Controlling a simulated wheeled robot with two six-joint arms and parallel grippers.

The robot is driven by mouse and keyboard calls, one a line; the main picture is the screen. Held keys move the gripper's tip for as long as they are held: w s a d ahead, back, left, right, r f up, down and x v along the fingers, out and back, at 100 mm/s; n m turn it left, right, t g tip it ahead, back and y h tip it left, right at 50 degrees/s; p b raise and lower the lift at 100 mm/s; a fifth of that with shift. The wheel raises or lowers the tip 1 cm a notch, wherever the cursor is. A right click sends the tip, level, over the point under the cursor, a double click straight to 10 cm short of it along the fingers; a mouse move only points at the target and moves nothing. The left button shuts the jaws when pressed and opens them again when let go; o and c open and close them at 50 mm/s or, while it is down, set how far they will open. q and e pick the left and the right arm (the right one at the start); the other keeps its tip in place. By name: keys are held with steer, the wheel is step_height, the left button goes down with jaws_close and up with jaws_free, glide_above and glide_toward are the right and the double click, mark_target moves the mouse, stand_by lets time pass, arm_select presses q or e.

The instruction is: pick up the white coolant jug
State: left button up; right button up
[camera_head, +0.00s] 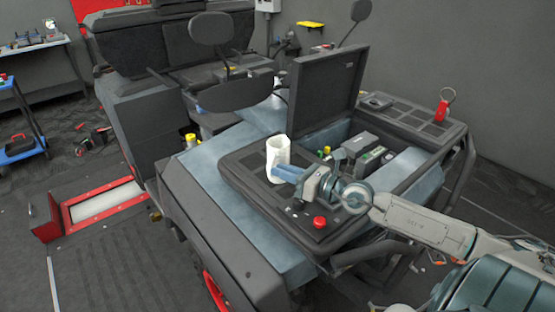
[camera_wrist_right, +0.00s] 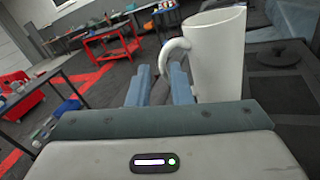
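The white coolant jug (camera_head: 278,150) stands upright on the dark panel of the vehicle in the head view. In the right wrist view the jug (camera_wrist_right: 220,55) is at the right, with its curved handle toward the left. My right gripper (camera_head: 284,172) is close in front of the jug's lower part in the head view. In the wrist view its two blue fingers (camera_wrist_right: 160,82) are apart, with nothing clearly held between them. The handle appears beyond the right finger; whether they touch cannot be told. My left gripper is not in view.
A raised dark lid (camera_head: 328,92) stands behind the open compartment right of the jug. A red button (camera_head: 319,222) is on the panel near my right arm.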

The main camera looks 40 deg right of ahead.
mark_target(269, 163)
steer(key=shift+p+x, duration=0.45)
steer(key=shift+x, duration=1.85)
steer(key=shift+f, duration=0.1)
jaws_close()
